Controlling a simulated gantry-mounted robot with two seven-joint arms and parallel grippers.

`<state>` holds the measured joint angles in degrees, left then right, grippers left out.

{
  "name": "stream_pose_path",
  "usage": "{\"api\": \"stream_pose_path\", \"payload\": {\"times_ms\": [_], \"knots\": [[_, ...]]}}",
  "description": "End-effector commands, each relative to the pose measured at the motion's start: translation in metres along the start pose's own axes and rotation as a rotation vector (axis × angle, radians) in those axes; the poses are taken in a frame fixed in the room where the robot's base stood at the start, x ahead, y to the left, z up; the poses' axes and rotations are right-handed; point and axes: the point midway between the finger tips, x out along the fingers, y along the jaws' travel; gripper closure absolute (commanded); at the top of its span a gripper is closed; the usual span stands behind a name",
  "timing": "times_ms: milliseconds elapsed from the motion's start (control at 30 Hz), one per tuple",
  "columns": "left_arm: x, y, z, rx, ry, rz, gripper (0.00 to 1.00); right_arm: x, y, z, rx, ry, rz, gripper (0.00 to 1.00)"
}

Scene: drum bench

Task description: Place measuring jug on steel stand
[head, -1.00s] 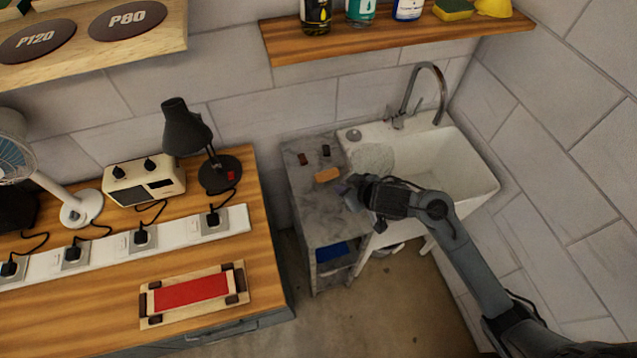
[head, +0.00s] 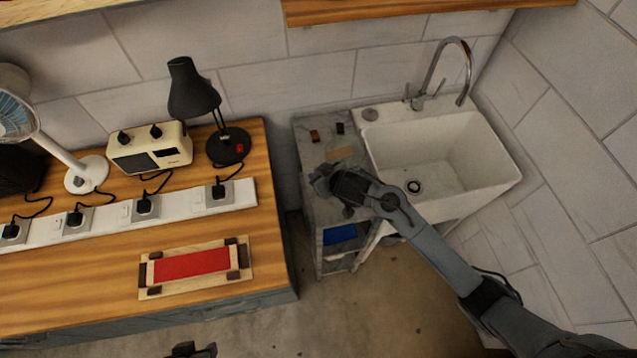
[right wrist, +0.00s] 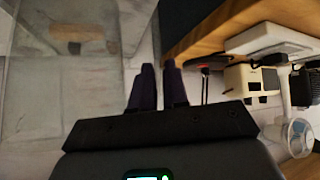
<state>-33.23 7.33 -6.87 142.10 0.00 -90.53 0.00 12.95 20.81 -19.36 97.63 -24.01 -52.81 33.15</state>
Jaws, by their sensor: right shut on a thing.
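My right gripper (head: 324,180) is over the front part of the grey stand (head: 320,212) beside the sink. Its dark fingers, in the right wrist view (right wrist: 160,86), are closed nearly together. The measuring jug (head: 340,155) seems to be the faint, clear shape just beyond the fingertips; a tan block looks blurred through it. Its outline is hard to make out, and I cannot tell whether its base touches the stand top. A dark tip at the bottom edge is probably my left gripper (head: 190,350), mostly cut off.
Two small dark blocks (head: 314,135) lie on the stand's back part; a blue item (head: 340,234) sits below. The white sink (head: 450,150) with its tap adjoins on the right. The wooden bench (head: 90,290) on the left holds a lamp (head: 190,95).

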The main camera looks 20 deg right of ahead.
Motion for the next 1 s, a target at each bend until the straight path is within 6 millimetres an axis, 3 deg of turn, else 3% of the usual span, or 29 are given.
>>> {"api": "stream_pose_path", "payload": {"times_ms": [367, 733, 767, 900, 1000], "knots": [[0.005, 0.002, 0.001, -0.005, 0.001, 0.004, 0.57, 0.026, -0.002, 0.027, -0.001, -0.001, 0.001, 1.0], [0.005, 0.003, 0.001, -0.013, 0.003, 0.01, 0.57, 0.028, -0.003, 0.03, 0.0, 0.001, 0.0, 1.0], [0.005, 0.003, 0.001, -0.013, 0.003, 0.01, 0.57, 0.028, -0.003, 0.03, 0.0, 0.0, 0.0, 0.83], [0.005, 0.003, 0.001, -0.011, 0.002, 0.009, 0.57, 0.028, -0.003, 0.03, 0.0, 0.0, 0.0, 0.61], [0.005, 0.003, 0.001, -0.009, 0.002, 0.007, 0.57, 0.028, -0.003, 0.03, 0.0, 0.0, 0.0, 0.6]]}}
